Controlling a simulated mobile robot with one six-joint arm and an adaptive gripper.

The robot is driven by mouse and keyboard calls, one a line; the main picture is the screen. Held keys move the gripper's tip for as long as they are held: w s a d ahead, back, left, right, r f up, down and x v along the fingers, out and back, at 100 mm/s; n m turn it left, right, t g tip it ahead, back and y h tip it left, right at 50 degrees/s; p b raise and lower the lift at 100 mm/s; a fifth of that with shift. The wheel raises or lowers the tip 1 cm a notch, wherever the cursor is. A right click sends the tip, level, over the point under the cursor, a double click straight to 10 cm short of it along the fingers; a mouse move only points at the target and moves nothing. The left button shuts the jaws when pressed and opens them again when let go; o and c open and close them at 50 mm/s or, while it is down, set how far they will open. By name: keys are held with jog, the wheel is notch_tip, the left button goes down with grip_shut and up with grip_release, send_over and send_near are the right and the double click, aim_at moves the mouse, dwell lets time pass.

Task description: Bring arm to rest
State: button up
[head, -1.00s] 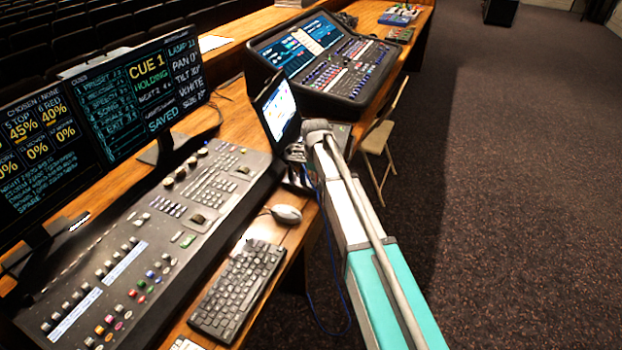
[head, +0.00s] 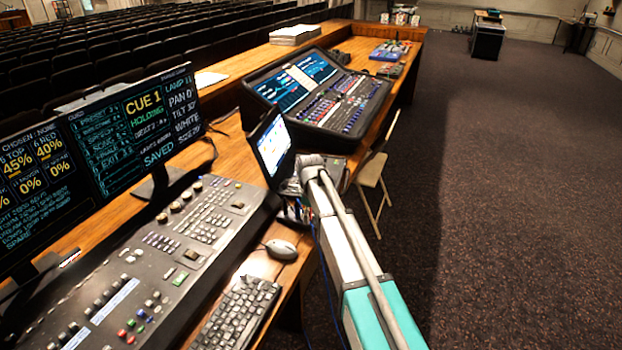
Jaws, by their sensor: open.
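My arm, with white and teal links, reaches up from the bottom of the head view, along the desk's right edge. Its far joint stands by the laptop (head: 272,147). My gripper (head: 291,207) is small and partly hidden beyond that joint, low beside the laptop and over the desk edge. Its jaws are open. I see nothing held between them, though the fingertips are hard to make out.
The lighting desk (head: 150,245), a mouse (head: 281,249) and a keyboard (head: 238,312) lie left of my arm. A mixing console (head: 318,98) is beyond the laptop. A folding chair (head: 372,170) stands close to the arm's right. The carpet (head: 510,200) further right is clear.

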jog(key=shift+s+d+r+n, duration=0.1)
jog(key=shift+s+d+n, duration=0.3)
jog(key=shift+s+d, duration=0.15)
jog(key=s+d+r+n+p, duration=0.2)
jog(key=s+d+n, duration=0.8)
jog(key=s, duration=0.2)
jog(key=s+d+r+n+p, duration=0.1)
jog(key=s+d+n+p, duration=0.1)
jog(key=s+d+n, duration=0.8)
jog(key=s+n, duration=0.1)
jog(key=s, duration=0.1)
jog(key=shift+s+d+r, duration=0.25)
jog(key=shift+s+r, duration=0.1)
dwell(0.4)
